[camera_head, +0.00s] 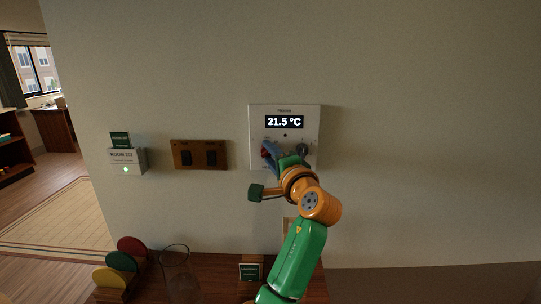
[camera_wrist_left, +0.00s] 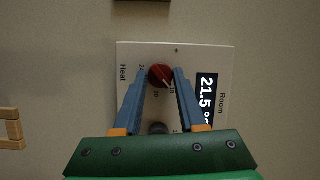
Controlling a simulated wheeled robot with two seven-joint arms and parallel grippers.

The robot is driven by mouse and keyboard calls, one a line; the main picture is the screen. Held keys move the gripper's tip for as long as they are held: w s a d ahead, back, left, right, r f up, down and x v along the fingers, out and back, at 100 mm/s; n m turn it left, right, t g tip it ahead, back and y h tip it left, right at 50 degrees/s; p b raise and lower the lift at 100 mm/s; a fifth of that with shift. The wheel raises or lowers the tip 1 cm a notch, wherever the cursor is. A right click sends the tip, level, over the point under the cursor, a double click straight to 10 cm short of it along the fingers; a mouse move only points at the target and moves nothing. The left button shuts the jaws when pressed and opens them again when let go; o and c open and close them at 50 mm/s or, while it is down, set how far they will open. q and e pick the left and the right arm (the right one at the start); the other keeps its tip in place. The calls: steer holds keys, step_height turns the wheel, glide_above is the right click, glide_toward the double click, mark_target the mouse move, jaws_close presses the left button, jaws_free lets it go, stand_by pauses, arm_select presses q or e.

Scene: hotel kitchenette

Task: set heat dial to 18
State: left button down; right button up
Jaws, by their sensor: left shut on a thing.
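The white thermostat panel (camera_head: 255,120) is on the wall and its lit display (camera_head: 284,122) reads 21.5 °C. The red heat dial (camera_wrist_left: 161,75) sits beside the word "Heat" in the wrist view, where the panel appears turned sideways. Its pale pointer mark slants to the lower right, near what looks like 18. My left gripper (camera_wrist_left: 162,80) has its blue fingers on either side of the red dial, shut on it. In the head view, my wrist hides part of the panel's lower half. My right gripper is in neither view.
A second, dark knob (camera_head: 303,149) is on the panel right of the red dial. A brown switch plate (camera_head: 199,154) and a small grey box (camera_head: 126,161) are on the wall to the left.

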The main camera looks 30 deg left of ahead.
arm_select(q)
steer(key=shift+c, duration=2.4)
jaws_free()
steer(key=shift+s+d+f, duration=0.1)
steer(key=shift+d+f, duration=0.05)
steer(key=shift+d, duration=0.15)
steer(key=b+v, duration=0.2)
steer(key=v, duration=0.4)
steer(key=shift+s+b, duration=0.2)
steer(key=shift+b, duration=0.2)
steer(key=shift+d, duration=0.1)
